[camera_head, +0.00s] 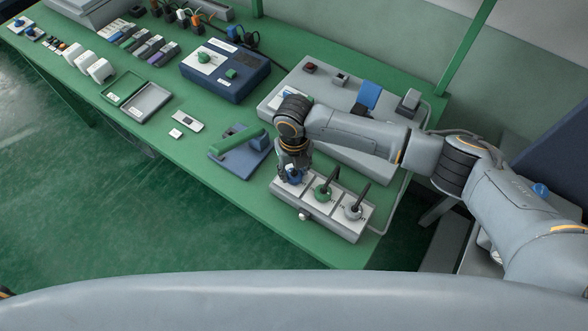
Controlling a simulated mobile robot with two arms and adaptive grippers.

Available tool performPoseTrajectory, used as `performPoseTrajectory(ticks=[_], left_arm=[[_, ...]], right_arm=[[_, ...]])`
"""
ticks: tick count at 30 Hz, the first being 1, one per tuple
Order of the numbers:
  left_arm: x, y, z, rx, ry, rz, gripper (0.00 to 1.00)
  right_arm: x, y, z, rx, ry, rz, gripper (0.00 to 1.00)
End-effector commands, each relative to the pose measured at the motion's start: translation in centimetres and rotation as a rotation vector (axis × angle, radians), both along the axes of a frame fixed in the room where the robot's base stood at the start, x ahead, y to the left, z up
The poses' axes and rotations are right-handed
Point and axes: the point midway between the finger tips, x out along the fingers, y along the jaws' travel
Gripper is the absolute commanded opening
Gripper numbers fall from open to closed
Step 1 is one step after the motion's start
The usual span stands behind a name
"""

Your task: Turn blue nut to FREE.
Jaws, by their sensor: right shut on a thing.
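The blue nut (295,179) sits at the left end of a light grey box (333,229) near the front edge of the green bench. My right gripper (293,172) reaches down over the nut from above and is shut on it. The fingers hide much of the nut, and I cannot read its label or its angle. On the same box, to the right, are a green nut (321,193) and a white nut (352,211), each with a dark lever sticking up. My left gripper is not in view.
A blue plate with a green handle (238,139) lies just left of the box. Behind my right arm stands a large grey panel (285,91) with switches. A dark blue box (226,72) and trays (150,101) are further left.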

Motion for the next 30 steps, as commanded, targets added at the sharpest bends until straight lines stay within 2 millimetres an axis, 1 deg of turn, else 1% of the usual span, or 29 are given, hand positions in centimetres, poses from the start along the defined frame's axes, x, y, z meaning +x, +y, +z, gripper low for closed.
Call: performPoseTrajectory(ticks=[15,16,17,18,19,27,30], left_arm=[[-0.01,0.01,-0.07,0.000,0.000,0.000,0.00],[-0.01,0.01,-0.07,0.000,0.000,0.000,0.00],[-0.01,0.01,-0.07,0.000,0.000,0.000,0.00],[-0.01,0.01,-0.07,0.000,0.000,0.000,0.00],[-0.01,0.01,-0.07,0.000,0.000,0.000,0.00],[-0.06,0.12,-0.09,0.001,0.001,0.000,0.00],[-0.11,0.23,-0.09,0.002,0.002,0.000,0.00]], right_arm=[[-0.01,0.03,0.04,0.000,0.000,0.021,0.10],[-0.02,0.02,0.04,0.000,0.000,0.021,0.45],[-0.01,0.03,0.04,0.000,0.000,0.021,0.51],[-0.01,0.03,0.04,0.000,0.000,0.021,0.60],[-0.01,0.03,0.03,0.000,0.000,0.021,0.64],[0.00,0.01,0.03,0.000,0.000,0.019,0.64],[0.03,0.03,0.39,0.000,-0.001,0.019,0.64]])
